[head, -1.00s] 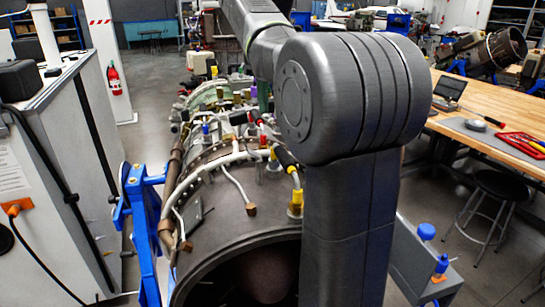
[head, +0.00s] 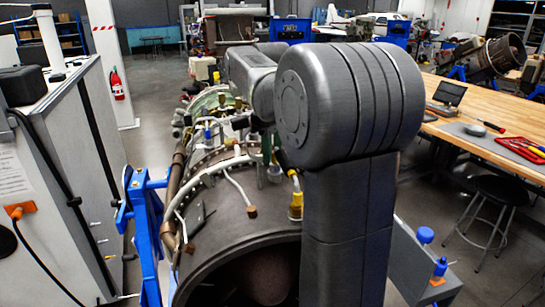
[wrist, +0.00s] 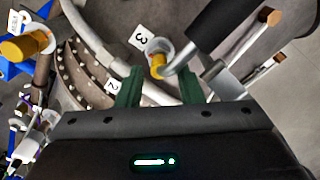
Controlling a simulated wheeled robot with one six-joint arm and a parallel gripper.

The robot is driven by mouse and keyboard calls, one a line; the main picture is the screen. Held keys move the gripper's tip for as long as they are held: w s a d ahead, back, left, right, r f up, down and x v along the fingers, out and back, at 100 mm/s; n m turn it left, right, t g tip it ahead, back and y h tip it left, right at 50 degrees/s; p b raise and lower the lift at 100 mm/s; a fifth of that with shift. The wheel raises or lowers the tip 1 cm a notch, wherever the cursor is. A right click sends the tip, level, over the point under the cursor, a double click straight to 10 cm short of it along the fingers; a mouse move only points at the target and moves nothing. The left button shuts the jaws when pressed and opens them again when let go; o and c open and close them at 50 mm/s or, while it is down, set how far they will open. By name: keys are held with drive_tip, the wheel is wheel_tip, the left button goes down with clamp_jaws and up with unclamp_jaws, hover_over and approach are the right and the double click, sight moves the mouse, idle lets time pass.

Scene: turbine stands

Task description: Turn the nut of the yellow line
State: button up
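In the wrist view, a small yellow fitting (wrist: 157,66) on a grey pipe end sits just beyond and between my fingertips, beside a white tag marked 3. My gripper (wrist: 162,82) has its two green fingers apart, with no visible contact on the fitting. A larger yellow fitting (wrist: 26,46) shows at the far left of that view. In the head view, a yellow fitting (head: 296,204) stands on the turbine casing (head: 235,215), partly beside my arm. My forearm and upper arm hide much of the casing and its lines there.
Pipes crowd the casing. A blue stand (head: 145,235) is at left, and a wooden workbench (head: 495,90) at right.

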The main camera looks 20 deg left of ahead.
sight(275, 166)
drive_tip(key=shift+f, duration=1.35)
drive_tip(key=c, duration=0.7)
